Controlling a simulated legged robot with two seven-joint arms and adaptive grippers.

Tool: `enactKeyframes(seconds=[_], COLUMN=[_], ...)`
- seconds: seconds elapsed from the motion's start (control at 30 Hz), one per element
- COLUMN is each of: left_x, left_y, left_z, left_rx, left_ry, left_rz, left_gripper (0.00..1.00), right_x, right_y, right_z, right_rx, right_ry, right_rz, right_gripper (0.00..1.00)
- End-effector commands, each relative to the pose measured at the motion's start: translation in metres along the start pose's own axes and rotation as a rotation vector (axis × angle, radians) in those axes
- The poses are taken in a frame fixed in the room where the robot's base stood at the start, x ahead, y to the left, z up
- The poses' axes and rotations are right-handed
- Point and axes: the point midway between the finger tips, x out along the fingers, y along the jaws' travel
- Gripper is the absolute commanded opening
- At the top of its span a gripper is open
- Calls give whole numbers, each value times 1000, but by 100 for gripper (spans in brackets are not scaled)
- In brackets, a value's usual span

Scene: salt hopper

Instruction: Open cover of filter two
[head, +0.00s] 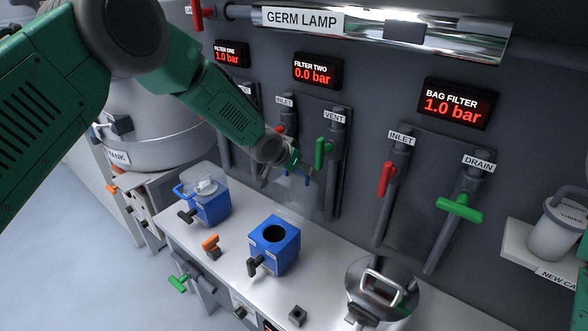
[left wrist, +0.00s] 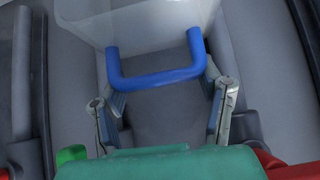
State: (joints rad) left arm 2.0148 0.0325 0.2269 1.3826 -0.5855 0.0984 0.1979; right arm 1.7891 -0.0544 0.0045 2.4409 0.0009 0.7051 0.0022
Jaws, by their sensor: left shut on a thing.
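My left gripper (head: 297,172) is in front of the wall, above and behind the filter two housing. It is shut on the blue handle (left wrist: 155,80) of a clear cover (left wrist: 120,22), with a finger on each side in the left wrist view. In the head view the clear cover (head: 300,200) shows faintly below the gripper, raised off the housing. The blue filter two housing (head: 285,258) stands on the bench with its round dark opening exposed. A black knob (head: 256,265) is on its front. My right gripper is not in view.
Another blue housing (head: 212,208) with its clear cover on stands to the left. A green vent handle (head: 320,153) and a red inlet handle (head: 385,179) are on the wall. A steel lidded vessel (head: 382,290) stands at the right. An orange-handled part (head: 211,244) is on the bench (head: 330,255).

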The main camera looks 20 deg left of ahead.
Motion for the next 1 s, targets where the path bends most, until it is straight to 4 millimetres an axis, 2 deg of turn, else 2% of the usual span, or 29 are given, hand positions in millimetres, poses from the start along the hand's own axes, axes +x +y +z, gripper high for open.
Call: enactKeyframes(seconds=[0.03,0.3,0.33,0.4,0.77,0.87,1.0], left_x=[3,2,2,2,-9,-23,-53], left_y=[2,3,4,4,3,2,1], left_z=[9,11,11,11,5,5,4], left_rx=[-3,-4,-4,-4,-2,-2,-2], left_ry=[-15,-16,-17,-17,-5,-6,-6], left_rz=[5,8,8,8,6,6,6], left_gripper=[8,8,63,81,81,81,81], right_x=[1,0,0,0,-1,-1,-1], right_y=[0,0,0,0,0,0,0], right_z=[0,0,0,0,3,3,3], right_rx=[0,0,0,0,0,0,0], right_ry=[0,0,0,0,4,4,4], right_rz=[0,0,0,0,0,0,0], right_gripper=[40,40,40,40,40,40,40])
